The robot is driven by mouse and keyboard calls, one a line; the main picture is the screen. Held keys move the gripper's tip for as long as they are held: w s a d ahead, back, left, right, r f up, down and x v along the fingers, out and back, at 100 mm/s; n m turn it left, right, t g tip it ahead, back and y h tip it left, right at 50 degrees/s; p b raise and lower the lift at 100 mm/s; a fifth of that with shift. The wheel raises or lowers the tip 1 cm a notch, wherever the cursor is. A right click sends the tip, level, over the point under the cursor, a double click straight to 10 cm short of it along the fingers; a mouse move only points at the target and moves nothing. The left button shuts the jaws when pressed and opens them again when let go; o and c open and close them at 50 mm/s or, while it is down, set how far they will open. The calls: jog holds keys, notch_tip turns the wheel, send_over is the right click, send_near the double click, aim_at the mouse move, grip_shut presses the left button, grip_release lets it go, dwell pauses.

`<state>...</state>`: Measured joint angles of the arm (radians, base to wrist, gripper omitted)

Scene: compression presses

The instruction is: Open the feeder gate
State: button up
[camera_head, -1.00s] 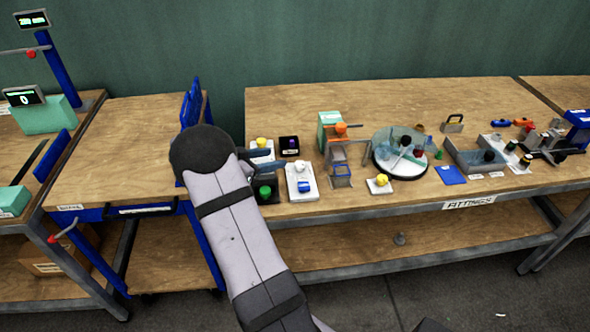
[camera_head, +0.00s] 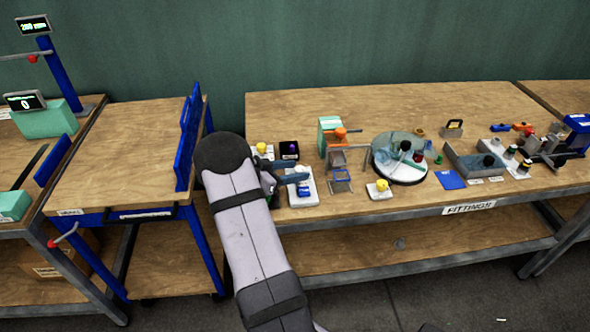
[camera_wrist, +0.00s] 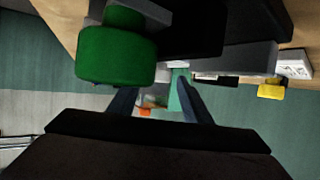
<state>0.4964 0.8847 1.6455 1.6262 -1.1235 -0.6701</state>
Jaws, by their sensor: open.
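A small station with a teal block (camera_head: 328,126), an orange knob (camera_head: 340,132) and a thin grey frame (camera_head: 352,149) over a small tray (camera_head: 341,187) stands on the fittings table. It may be the feeder; which part is its gate I cannot tell. My gripper (camera_head: 298,170) is open and empty to its left, over a white plate, fingers pointing right. In the wrist view, the fingers (camera_wrist: 158,99) are apart, with a teal surface (camera_wrist: 180,97) and a bit of orange (camera_wrist: 147,111) visible beyond and between them.
A large green knob (camera_wrist: 115,55) is close in the wrist view. The white plate (camera_head: 311,199) has a blue part on it. A yellow-knobbed plate (camera_head: 379,191) and a round turntable (camera_head: 400,178) stand to the right. The table's back left is clear.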

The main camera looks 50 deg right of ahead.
jog(key=shift+s+d+f, duration=0.1)
jog(key=shift+d, duration=0.25)
jog(key=shift+c, duration=0.5)
jog(key=c, duration=0.9)
jog(key=shift+c, duration=0.2)
